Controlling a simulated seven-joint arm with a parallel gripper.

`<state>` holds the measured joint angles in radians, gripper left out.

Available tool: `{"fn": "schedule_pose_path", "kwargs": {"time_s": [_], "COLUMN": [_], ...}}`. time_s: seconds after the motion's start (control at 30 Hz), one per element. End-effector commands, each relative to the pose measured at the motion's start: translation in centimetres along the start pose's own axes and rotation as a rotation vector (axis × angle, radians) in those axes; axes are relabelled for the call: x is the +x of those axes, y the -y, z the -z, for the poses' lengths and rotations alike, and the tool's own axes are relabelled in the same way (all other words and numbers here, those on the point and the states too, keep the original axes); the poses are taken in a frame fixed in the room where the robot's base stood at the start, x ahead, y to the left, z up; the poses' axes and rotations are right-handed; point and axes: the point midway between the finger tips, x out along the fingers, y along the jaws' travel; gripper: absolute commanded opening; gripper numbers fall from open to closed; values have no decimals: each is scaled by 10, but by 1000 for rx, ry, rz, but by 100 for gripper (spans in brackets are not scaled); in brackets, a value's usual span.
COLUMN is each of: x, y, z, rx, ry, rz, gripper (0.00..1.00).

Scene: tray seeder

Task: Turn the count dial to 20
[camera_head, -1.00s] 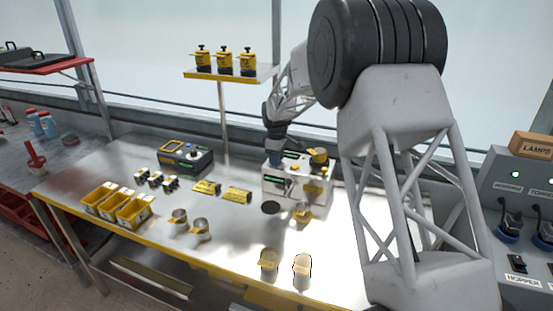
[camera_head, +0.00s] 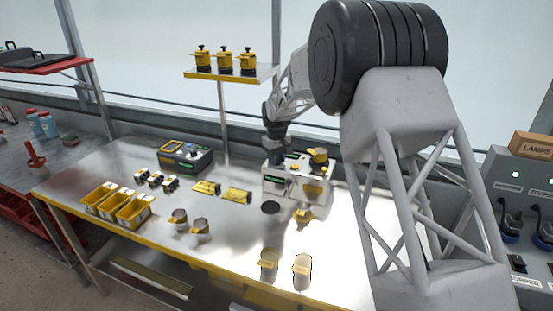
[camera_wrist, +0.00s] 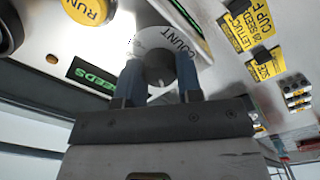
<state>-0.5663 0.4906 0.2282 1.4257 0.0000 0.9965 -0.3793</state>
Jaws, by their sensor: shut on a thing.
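The seeder (camera_head: 283,188) is a white box with a yellow-topped part, standing toward the back right of the steel bench in the head view. In the wrist view, the count dial (camera_wrist: 158,70) is a dark round knob on a pale disc, beside the label COUNT (camera_wrist: 180,42). My gripper (camera_wrist: 160,78) has its two blue fingers on either side of the dial and is shut on it. In the head view, my gripper (camera_head: 277,150) comes down on the seeder's top left and hides the dial. I cannot read the dial's setting. A dark display (camera_wrist: 90,75) with green SEEDS lettering is nearby.
A yellow RUN button (camera_wrist: 88,10) is on the same panel. Yellow seed cards (camera_head: 237,195), yellow bins (camera_head: 133,211) and several cups (camera_head: 200,230) stand on the bench. A shelf (camera_head: 230,75) with yellow-and-black containers is above. The front middle of the bench is mostly clear.

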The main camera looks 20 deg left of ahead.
Motion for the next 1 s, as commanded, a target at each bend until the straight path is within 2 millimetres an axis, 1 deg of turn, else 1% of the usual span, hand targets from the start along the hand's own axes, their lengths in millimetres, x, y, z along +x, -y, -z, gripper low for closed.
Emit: {"fn": "schedule_pose_path", "kwargs": {"time_s": [0.1,0.3,0.5,0.7,1.0], "x": [-1,0,0,-1,-1], "y": [0,0,0,0,0], "z": [0,-1,-1,0,0], "rx": [107,265,368,416,423], "ry": [0,1,1,1,1], "rz": [0,0,0,0,0], "gripper": [10,10,10,10,10]}}
